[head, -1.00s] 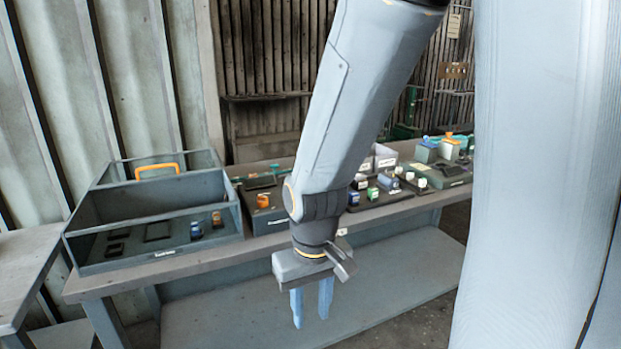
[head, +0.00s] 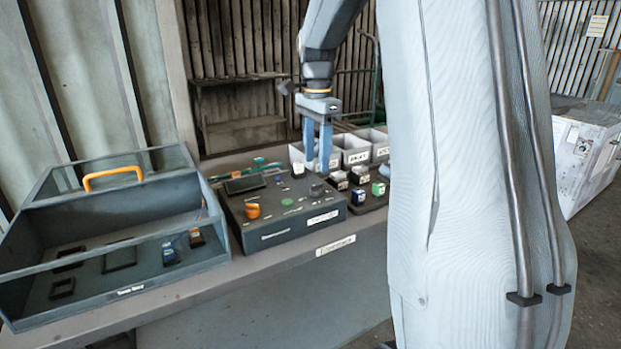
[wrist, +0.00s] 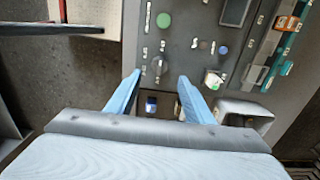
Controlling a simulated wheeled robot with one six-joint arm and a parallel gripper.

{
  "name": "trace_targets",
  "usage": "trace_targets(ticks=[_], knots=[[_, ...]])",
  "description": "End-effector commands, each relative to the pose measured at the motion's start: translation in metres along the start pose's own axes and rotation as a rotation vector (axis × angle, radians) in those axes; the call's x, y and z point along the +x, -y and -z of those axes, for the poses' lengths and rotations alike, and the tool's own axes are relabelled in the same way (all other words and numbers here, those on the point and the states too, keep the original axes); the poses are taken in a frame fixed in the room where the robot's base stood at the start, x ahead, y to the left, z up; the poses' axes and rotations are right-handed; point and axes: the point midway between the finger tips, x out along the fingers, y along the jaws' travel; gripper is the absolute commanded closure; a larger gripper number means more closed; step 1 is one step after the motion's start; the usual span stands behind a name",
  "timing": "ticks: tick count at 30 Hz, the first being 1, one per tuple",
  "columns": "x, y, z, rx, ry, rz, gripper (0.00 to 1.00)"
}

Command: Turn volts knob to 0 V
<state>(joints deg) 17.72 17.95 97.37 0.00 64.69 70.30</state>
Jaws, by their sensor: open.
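A dark box-shaped panel unit (head: 285,228) with knobs and a small screen stands on the bench in the head view. It carries an orange knob (head: 252,211), a green round part (head: 287,202) and a dark knob (head: 316,190). The labels are too small to read, so I cannot tell which knob is volts. My gripper (head: 317,165) is open, pointing down over the unit's right rear part. In the wrist view a dark knob (wrist: 160,67) shows between and beyond the fingertips (wrist: 160,76). I see no contact with it.
The bench's front edge (head: 200,293) is mostly bare. My arm hides the bench's right part.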

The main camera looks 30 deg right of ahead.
Motion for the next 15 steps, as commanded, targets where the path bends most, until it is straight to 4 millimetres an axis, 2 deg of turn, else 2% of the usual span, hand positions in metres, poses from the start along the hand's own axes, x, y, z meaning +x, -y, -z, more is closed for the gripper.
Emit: trace_targets(ticks=[12, 15], knots=[[0.058, -0.001, -0.001, 0.001, 0.001, -0.003, 0.53], [0.067, -0.001, -0.001, 0.001, 0.001, -0.001, 0.53]])
